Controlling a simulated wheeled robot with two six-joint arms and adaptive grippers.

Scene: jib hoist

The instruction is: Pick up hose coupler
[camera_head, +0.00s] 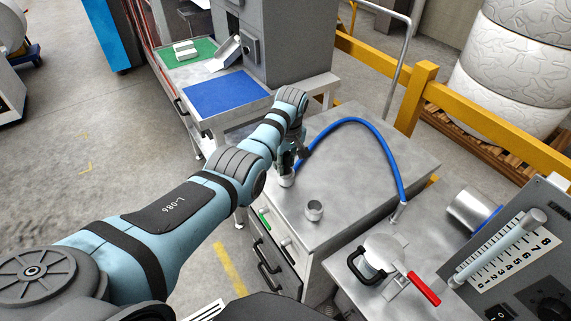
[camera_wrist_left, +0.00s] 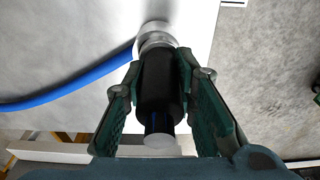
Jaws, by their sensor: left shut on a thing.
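The hose coupler (camera_wrist_left: 160,88) has a black cylindrical body with a silver collar at its far end, seen in the left wrist view. My left gripper (camera_wrist_left: 159,68) is shut on the black body, with one green finger on each side. In the head view my left gripper (camera_head: 289,163) points down at the near left part of the metal cabinet top (camera_head: 345,200). The silver end (camera_head: 286,181) shows just below the fingers, at or very close to the top; contact is unclear. A blue hose (camera_head: 357,121) arcs from near the gripper to a fitting on the right. My right gripper is out of view.
An empty silver cup (camera_head: 314,210) stands right of my gripper. A lidded pot with a red handle (camera_head: 423,288) and a gauge panel (camera_head: 515,250) are at the lower right. A blue mat (camera_head: 226,93) lies behind. A yellow rail (camera_head: 470,120) runs along the back.

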